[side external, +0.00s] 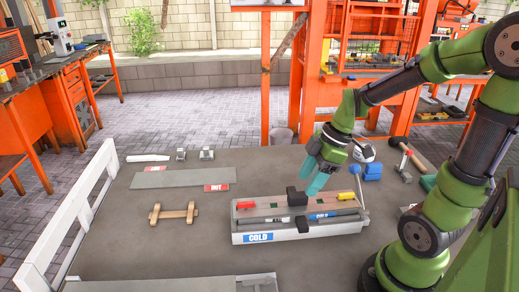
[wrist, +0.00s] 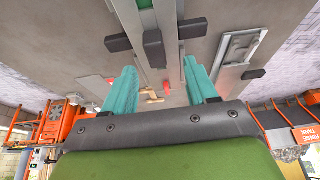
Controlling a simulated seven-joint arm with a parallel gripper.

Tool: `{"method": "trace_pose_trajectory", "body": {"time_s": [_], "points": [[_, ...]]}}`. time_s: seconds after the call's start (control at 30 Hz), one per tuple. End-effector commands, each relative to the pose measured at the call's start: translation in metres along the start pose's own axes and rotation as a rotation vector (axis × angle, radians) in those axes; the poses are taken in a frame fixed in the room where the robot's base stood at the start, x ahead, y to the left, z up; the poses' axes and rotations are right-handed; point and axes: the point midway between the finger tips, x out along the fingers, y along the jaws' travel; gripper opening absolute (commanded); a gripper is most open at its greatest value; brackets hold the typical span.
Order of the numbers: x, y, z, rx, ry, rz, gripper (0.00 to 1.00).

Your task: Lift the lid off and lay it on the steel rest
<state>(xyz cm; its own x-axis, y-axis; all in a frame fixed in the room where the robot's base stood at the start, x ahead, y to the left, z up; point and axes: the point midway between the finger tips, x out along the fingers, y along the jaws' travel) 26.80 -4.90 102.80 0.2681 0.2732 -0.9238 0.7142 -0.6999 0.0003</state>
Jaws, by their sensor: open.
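A long, low grey box with a blue COLD label (side external: 258,238) lies on the table. Black blocks (side external: 297,196) stand on its top among red, blue and yellow-ended pieces. Which part is the lid is not clear. A flat grey plate (side external: 190,178) with a red HOT label lies to its left, and another grey plate (side external: 165,286) lies at the front edge; I cannot tell which is the steel rest. My gripper (side external: 313,178) is open and empty above the box's back side. In the wrist view its teal fingers (wrist: 160,68) are spread, with black blocks (wrist: 118,43) beyond them.
A small wooden piece (side external: 174,213) lies left of the box. A white rail (side external: 70,222) edges the table's left. The table between the wooden piece and the front plate is clear.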

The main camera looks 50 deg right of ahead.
Motion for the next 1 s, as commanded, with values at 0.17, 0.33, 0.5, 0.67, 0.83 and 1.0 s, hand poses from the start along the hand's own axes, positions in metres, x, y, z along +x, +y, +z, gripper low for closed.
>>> {"method": "trace_pose_trajectory", "body": {"time_s": [0.17, 0.33, 0.5, 0.67, 0.83, 1.0], "points": [[0.023, 0.004, 0.001, 0.002, -0.003, -0.006, 0.57], [0.045, 0.005, 0.0, 0.0, -0.001, -0.004, 0.57], [0.051, 0.005, 0.0, 0.0, -0.001, -0.001, 0.57], [0.051, 0.006, 0.0, 0.0, 0.0, 0.0, 0.54], [0.051, 0.006, 0.0, 0.0, 0.0, 0.0, 0.28], [0.05, 0.006, 0.0, 0.0, 0.0, 0.0, 0.02]]}}
